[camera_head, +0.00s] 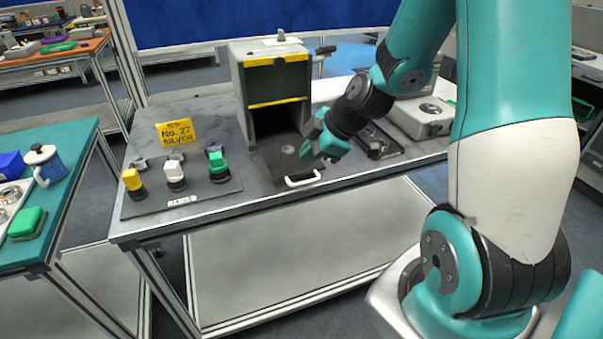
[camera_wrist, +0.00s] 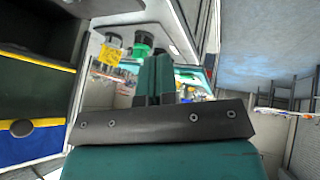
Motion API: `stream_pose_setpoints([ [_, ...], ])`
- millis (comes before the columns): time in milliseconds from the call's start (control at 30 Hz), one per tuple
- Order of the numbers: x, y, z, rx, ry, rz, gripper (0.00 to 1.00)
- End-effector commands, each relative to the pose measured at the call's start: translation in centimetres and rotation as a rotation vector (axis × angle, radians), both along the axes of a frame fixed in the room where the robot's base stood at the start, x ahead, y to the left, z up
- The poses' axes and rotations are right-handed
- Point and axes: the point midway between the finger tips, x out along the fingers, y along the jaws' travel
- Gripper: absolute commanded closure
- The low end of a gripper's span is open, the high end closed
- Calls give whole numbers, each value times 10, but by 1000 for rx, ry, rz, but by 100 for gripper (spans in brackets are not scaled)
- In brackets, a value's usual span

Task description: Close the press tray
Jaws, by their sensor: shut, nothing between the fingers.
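The press (camera_head: 240,95) is a grey box with a dark green front panel and yellow stripes, standing on the workbench. Its dark tray (camera_head: 277,163) sticks out at the front below the open bay, with a white handle (camera_head: 302,180) at its front edge. My gripper (camera_head: 307,152) is shut and empty, over the right side of the tray, behind the handle. I cannot tell whether it touches the tray. In the wrist view the shut teal fingers (camera_wrist: 153,82) show in the middle, and the press front (camera_wrist: 38,80) fills the left side.
A dark mat (camera_head: 205,198) left of the press holds yellow, white and green-topped buttons. A yellow sign (camera_head: 175,133) reads "No. 27 SILVER". A grey device (camera_head: 420,117) stands to the right on the bench. A teal table (camera_head: 75,150) is at the far left.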

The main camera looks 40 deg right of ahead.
Motion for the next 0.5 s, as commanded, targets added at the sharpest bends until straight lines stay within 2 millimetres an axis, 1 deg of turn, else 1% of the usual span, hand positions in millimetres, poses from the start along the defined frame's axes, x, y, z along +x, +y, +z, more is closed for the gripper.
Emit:
stream_pose_setpoints([
  [33, 1, -18, -11, -29, -24, -2, 100],
  [100, 2, -34, -19, -71, -58, 10, 100],
  [200, 4, -45, -26, -103, -80, 21, 100],
  [267, 7, -46, -30, -111, -86, 27, 100],
  [367, 14, -42, -40, -111, -85, 31, 100],
  [500, 28, -35, -60, -110, -83, 32, 100],
])
